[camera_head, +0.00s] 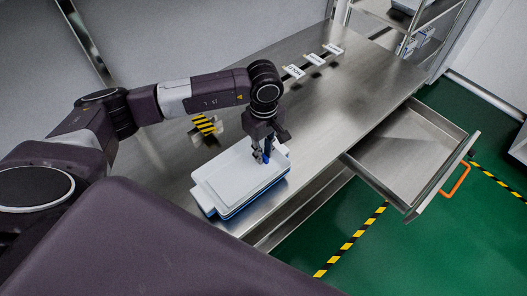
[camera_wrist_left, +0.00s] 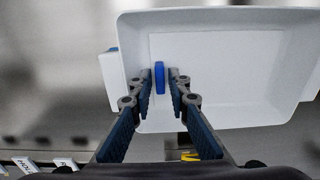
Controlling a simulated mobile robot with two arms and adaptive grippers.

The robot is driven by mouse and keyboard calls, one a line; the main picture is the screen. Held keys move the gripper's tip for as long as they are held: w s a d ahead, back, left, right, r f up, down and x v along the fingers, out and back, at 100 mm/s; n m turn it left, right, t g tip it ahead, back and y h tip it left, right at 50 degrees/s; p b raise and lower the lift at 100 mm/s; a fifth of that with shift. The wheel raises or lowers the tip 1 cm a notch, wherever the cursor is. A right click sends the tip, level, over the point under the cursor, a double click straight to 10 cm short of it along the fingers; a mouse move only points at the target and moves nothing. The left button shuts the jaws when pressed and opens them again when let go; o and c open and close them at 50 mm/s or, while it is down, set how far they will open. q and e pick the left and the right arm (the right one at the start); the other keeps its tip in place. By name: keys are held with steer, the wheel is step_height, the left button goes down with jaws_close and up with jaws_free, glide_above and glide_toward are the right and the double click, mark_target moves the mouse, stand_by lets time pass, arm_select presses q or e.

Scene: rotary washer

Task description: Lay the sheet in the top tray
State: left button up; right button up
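A white tray (camera_head: 212,192) with blue below its rim lies on the steel table. In the left wrist view I look down into the white tray (camera_wrist_left: 225,17). A pale rectangle on its floor (camera_wrist_left: 235,75) may be the sheet; white on white, I cannot tell. A small blue tab (camera_wrist_left: 160,78) stands near its left edge. My left gripper (camera_head: 262,157) points down over the tray. In the left wrist view its fingers (camera_wrist_left: 161,80) stand on either side of the tab, with narrow gaps visible. My right gripper is not in view.
An open steel drawer (camera_head: 405,140) with an orange handle (camera_head: 456,180) juts out at right. White labels (camera_head: 294,71) stand along the table's back. A yellow-black striped marker (camera_head: 204,124) lies behind the tray. The table right of the tray is clear.

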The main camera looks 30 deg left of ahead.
arm_select(q)
steer(key=shift+o, duration=0.5)
steer(key=shift+r, duration=0.25)
step_height(320, 180, up, 12)
steer(key=b, duration=0.4)
steer(key=shift+f, duration=0.1)
